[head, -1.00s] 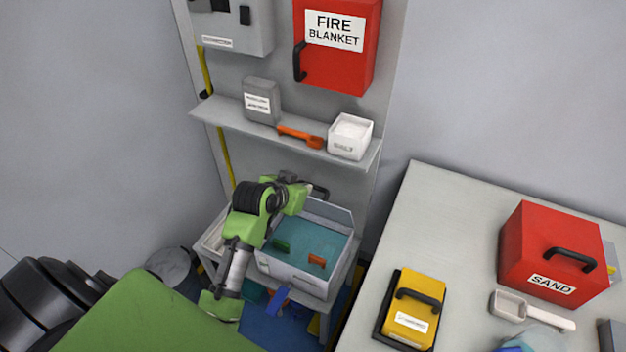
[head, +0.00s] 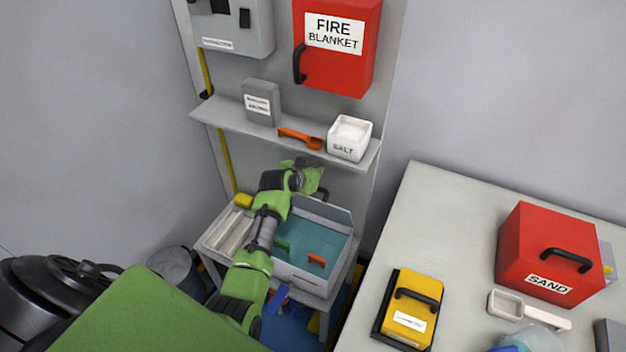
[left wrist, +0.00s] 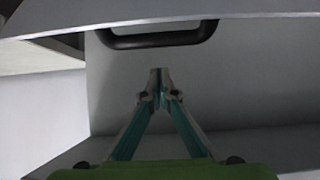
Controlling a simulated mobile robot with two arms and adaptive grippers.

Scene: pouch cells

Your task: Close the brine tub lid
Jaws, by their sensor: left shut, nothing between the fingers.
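The brine tub (head: 290,273) is a pale box on a low stand, holding teal liquid with a green piece (head: 282,244) and an orange piece (head: 317,259) in it. Its lid (head: 335,213) is open, standing up at the tub's back edge. A black handle (head: 322,193) shows at the lid's top, partly hidden by my arm. My left gripper (head: 312,178) is above the tub's back, by the lid, its fingertips hard to make out there. In the left wrist view its fingers (left wrist: 160,72) are shut and empty, just below a black handle (left wrist: 162,38) and apart from it in the picture.
A shelf (head: 225,117) with a grey box (head: 262,101), an orange scoop (head: 300,138) and a salt container (head: 348,139) overhangs behind my arm. A table (head: 440,215) with a red sand box (head: 545,245) and yellow case (head: 412,305) stands right.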

